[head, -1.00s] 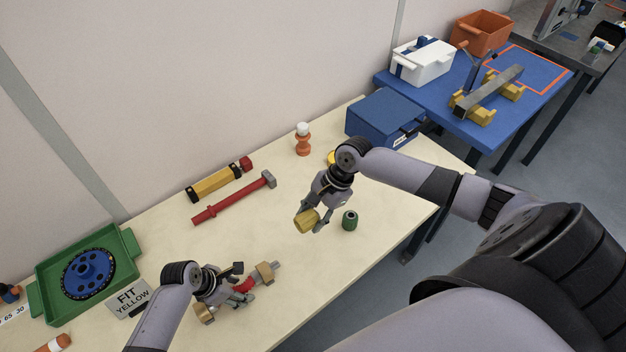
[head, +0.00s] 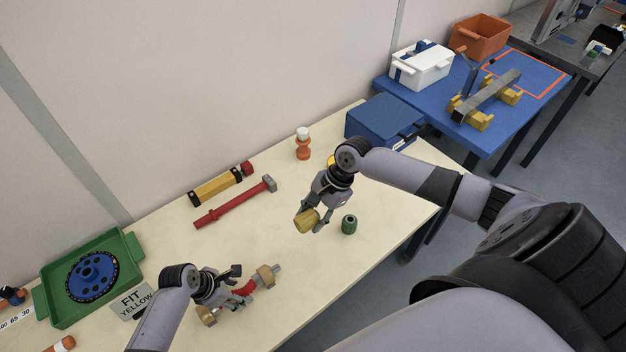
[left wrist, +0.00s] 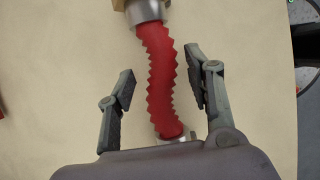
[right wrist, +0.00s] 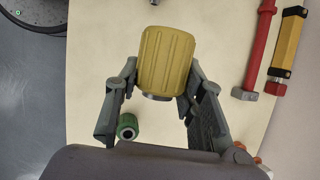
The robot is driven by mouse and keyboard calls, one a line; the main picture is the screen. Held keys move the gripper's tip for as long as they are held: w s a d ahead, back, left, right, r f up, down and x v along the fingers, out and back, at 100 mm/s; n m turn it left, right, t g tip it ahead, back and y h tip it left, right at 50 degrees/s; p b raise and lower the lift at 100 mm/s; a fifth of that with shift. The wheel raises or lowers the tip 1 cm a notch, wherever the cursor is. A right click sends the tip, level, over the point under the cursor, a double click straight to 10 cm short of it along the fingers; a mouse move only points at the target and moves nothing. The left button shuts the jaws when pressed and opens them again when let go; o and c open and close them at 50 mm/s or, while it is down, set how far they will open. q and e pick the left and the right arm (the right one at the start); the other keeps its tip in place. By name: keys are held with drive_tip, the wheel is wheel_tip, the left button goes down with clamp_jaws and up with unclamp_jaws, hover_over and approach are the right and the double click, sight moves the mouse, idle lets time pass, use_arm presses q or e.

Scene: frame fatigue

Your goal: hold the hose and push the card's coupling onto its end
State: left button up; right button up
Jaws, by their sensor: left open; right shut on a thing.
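The red ribbed hose (left wrist: 162,75) lies between two tan blocks on the table; it also shows in the head view (head: 243,289). Its metal end (head: 276,269) sticks out past the far block. My left gripper (left wrist: 160,88) is open, its fingers on either side of the hose with gaps showing. The card (head: 132,301) reads "FIT YELLOW". The yellow ribbed coupling (right wrist: 167,62) is in my right gripper (head: 312,226), which is shut on it above the table. The green coupling (right wrist: 127,127) stands on the table beside the right gripper; it also shows in the head view (head: 349,224).
A green tray (head: 128,246) with a blue wheel lies at the left. A red hammer (head: 235,203), a yellow-black level (head: 218,187) and an orange-white bottle (head: 303,146) lie or stand toward the wall. A blue box (head: 385,120) stands at the far end.

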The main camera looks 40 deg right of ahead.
use_arm(q)
drive_tip(key=shift+f, duration=0.1)
drive_tip(key=shift+b+x, duration=0.65)
drive_tip(key=shift+x, duration=0.2)
use_arm(e)
drive_tip(key=shift+f, duration=0.6)
use_arm(q)
drive_tip(key=shift+c, duration=0.5)
clamp_jaws()
drive_tip(key=shift+p, duration=0.45)
use_arm(e)
drive_tip(key=shift+r, duration=0.4)
